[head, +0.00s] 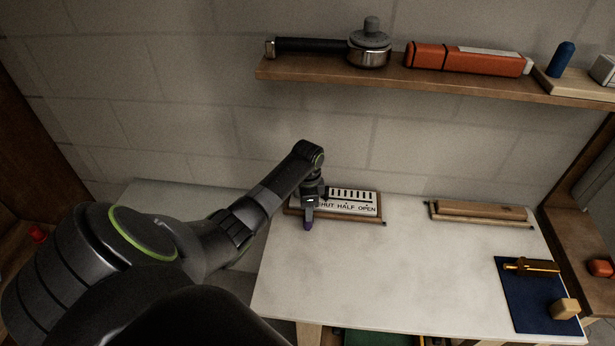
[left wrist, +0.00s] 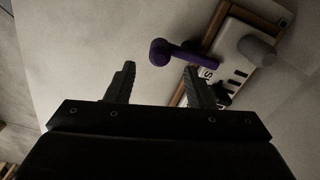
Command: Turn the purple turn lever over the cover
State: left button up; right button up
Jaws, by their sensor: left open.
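The purple lever (head: 308,224) sticks out past the front edge of a wood-framed panel. In the left wrist view the lever (left wrist: 185,54) has a round end and reaches back over the panel's frame. The white plate (head: 352,207) reads SHUT, HALF, OPEN, with the first word partly hidden by my left gripper (head: 312,198). It also has a row of dark slots. My left gripper is at the panel's left part, close to the lever. In the wrist view its fingers (left wrist: 160,80) are apart with nothing between them, and the lever lies just beyond the tips. Contact cannot be told.
A grey cylinder (left wrist: 257,50) stands on the panel. A wooden shelf (head: 440,84) above holds a portafilter-like tool (head: 320,46) and an orange box (head: 465,59). A wooden block (head: 480,211) and blue mat (head: 540,300) lie right. The pale tabletop (head: 390,270) is clear in front.

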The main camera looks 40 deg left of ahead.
pick_arm(q)
notch_tip(320, 180, up, 11)
jog(key=b, duration=0.2)
dwell(0.6)
